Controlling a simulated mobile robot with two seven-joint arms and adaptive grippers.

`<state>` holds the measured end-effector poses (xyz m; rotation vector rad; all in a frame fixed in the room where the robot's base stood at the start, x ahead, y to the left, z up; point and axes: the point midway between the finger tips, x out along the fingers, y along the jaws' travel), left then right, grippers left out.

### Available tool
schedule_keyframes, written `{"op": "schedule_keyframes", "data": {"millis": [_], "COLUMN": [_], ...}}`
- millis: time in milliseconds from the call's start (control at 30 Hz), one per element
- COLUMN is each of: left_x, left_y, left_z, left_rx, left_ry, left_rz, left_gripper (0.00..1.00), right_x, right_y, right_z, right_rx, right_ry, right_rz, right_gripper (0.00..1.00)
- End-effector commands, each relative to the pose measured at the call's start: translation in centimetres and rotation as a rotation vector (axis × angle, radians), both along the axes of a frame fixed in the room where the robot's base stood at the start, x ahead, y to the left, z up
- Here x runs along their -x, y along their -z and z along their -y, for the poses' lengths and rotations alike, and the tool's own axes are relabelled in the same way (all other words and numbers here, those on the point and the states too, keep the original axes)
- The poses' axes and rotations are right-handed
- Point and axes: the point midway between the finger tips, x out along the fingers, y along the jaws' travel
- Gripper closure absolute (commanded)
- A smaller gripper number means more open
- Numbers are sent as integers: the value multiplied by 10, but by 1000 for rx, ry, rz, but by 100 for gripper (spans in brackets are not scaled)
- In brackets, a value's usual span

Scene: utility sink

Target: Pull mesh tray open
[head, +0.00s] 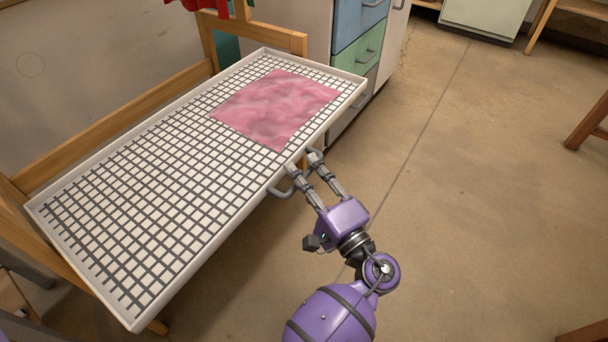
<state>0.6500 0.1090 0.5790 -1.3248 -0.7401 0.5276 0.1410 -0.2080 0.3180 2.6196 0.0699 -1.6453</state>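The mesh tray (150,158) is a white-rimmed tray with a dark grid over a pale base. It sits in a wooden frame and reaches out from the frame over the floor. A grey bar handle (281,192) is on its front edge; part of it is hidden behind my fingers.
A crumpled pink cloth (275,106) lies on the tray's far right part. The wooden frame (110,125) runs along the tray's back. A cabinet with blue and green drawers (358,52) stands behind the tray's right end. Open floor (480,200) lies to the right.

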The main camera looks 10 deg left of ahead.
Motion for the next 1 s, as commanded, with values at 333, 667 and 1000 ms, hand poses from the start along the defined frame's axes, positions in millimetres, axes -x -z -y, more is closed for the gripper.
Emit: {"op": "schedule_keyframes", "data": {"millis": [333, 667, 1000], "left_x": [35, 74, 81], "left_y": [10, 21, 22], "left_z": [39, 80, 86], "left_rx": [2, 1, 0], "left_ry": [2, 1, 0], "left_rz": [-4, -2, -1], "left_gripper": [71, 71, 71], "right_x": [1, 2, 2], "right_y": [0, 0, 0], "right_z": [-1, -1, -1], "right_rx": [-1, -2, -2], "right_ry": [1, 1, 1], "right_rz": [-3, -4, -4], "right_gripper": [60, 60, 60]}}
